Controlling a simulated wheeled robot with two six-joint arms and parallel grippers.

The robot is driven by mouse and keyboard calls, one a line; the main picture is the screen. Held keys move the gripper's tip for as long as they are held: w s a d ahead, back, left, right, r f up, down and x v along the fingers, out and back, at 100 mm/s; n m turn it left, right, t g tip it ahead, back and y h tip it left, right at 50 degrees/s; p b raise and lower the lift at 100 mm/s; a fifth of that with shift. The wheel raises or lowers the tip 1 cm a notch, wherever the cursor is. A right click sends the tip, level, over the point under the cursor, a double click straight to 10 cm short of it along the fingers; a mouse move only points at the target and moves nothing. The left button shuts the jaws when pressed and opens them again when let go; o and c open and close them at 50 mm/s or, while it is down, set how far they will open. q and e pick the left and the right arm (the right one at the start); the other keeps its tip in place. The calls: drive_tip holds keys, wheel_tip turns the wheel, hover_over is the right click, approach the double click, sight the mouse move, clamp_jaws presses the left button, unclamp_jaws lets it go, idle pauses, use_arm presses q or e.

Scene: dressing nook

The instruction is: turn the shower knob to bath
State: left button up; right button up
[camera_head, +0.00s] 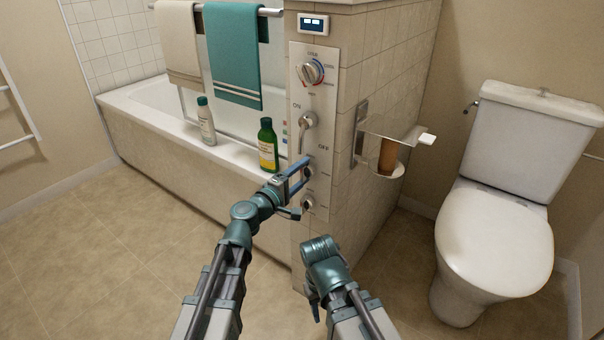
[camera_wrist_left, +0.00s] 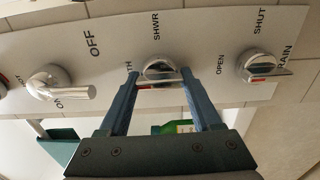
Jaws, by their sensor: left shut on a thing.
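The shower knob (camera_wrist_left: 158,68) is a round silver dial with a bar handle, on the pale control panel (camera_head: 325,75). In the left wrist view it sits between the labels SHWR above and a partly covered one ending in TH at its left. The red mark on its bar lies at the left end, by the TH label. My left gripper (camera_wrist_left: 162,80) is shut on this knob, with one blue finger at each end of the bar. In the head view my left gripper (camera_head: 303,173) reaches the panel and partly hides the knob. My right arm is folded low; its jaws are unclear.
A drain knob (camera_wrist_left: 257,65) and a lever (camera_wrist_left: 55,84) flank the shower knob. A temperature dial (camera_head: 310,73) is higher up. Green (camera_head: 267,146) and white (camera_head: 206,122) bottles stand on the tub rim.

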use_arm(q)
drive_tip(key=o, duration=1.4)
drive_tip(key=shift+c, duration=0.2)
drive_tip(key=shift+s, duration=0.1)
